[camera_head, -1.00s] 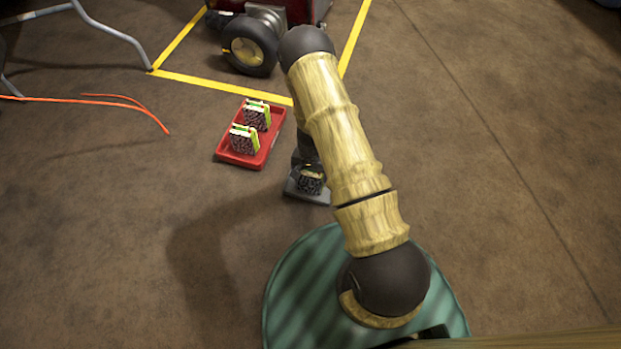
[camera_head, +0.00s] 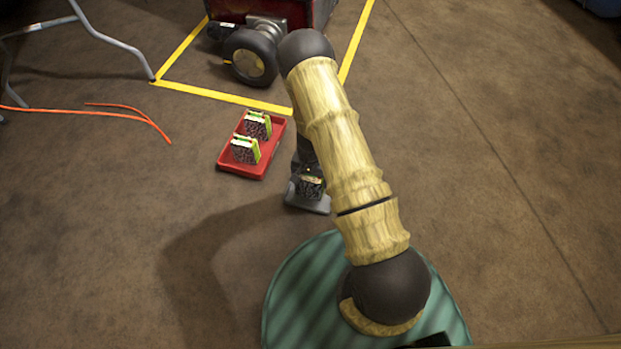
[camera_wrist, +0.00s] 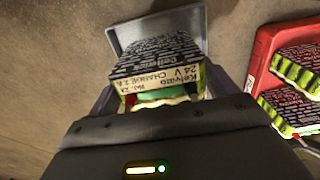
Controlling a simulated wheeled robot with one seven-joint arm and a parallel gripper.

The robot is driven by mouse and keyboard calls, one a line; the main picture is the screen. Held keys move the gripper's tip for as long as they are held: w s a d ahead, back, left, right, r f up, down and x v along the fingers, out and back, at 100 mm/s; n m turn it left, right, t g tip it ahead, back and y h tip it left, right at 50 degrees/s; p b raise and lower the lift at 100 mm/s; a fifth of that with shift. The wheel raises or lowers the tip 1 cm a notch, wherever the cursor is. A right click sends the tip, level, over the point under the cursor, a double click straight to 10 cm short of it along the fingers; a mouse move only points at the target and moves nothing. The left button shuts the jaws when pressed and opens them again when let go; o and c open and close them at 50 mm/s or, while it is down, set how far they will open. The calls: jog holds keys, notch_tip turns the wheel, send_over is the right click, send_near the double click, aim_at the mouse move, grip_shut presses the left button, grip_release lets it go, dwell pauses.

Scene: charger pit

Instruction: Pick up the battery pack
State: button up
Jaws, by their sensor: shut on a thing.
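A battery pack (camera_wrist: 160,62) with dark printed faces, a pale label and green parts is between the fingers of my gripper (camera_wrist: 162,88) in the wrist view. My gripper is shut on it. The pack also shows in the head view (camera_head: 311,186), just left of my arm. It is over or in a small grey tray (camera_head: 308,204), which shows behind it in the wrist view (camera_wrist: 190,27). I cannot tell whether its bottom touches the tray. My arm hides much of the gripper in the head view.
A red tray (camera_head: 237,170) with two similar packs (camera_head: 245,150) (camera_head: 257,125) stands close on the left. Behind are a yellow floor line (camera_head: 222,96) and a wheeled red machine (camera_head: 249,57). An orange cable (camera_head: 60,112) lies at left. Floor on the right is clear.

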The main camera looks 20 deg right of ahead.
notch_tip(320, 180, up, 7)
jog(key=p, duration=0.3)
jog(key=shift+f, duration=0.15)
dwell(0.4)
notch_tip(320, 180, up, 31)
jog(key=w+n+p, duration=0.2)
jog(key=n+p, duration=0.4)
jog(key=p, duration=0.9)
jog(key=shift+w+n, duration=0.25)
jog(key=shift+n, duration=0.05)
jog(key=shift+d, duration=0.1)
